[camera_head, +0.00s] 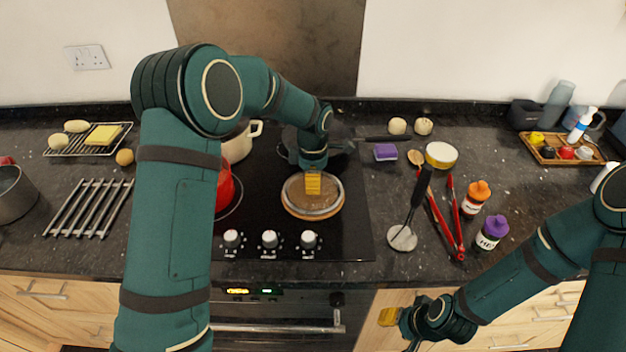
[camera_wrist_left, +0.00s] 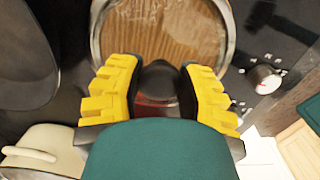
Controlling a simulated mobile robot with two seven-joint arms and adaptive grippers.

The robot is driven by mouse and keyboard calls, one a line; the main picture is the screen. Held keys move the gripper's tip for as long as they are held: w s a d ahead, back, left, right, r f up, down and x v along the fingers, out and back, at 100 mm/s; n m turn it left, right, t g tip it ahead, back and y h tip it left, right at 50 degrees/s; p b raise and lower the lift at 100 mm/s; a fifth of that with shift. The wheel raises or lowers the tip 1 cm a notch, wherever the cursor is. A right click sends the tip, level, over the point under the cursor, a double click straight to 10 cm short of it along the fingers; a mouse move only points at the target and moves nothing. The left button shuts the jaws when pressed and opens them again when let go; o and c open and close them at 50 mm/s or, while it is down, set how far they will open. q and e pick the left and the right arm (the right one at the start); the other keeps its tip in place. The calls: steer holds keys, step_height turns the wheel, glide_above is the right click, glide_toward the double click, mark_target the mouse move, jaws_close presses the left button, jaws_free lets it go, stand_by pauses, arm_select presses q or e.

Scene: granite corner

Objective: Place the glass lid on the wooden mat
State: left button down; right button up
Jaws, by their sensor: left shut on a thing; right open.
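The glass lid (camera_head: 330,187) is a clear disc with a pale metal rim, and it lies over the round wooden mat (camera_head: 311,216) on the black hob. The mat's brown wood shows through the glass. In the left wrist view the lid (camera_wrist_left: 165,30) fills the top centre, with its dark knob (camera_wrist_left: 158,82) between the yellow fingers. My left gripper (camera_head: 313,184) is shut on that knob from above. Whether the lid touches the mat, I cannot tell. My right gripper (camera_head: 388,317) is open and empty, low in front of the counter edge.
A red pot (camera_head: 224,190) stands left of the lid, partly behind my left arm, with a cream pot (camera_head: 238,148) behind it. A dark pan (camera_head: 345,143) is at the back. Hob knobs (camera_head: 269,239) line the front. Utensils and bottles (camera_head: 491,232) lie right.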

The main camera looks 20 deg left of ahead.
arm_select(q)
steer(key=c, duration=0.6)
jaws_free()
steer(key=shift+f, duration=0.15)
steer(key=shift+r, duration=0.5)
step_height(320, 180, up, 11)
steer(key=p, duration=0.1)
steer(key=shift+r, duration=0.2)
steer(key=shift+r, duration=0.1)
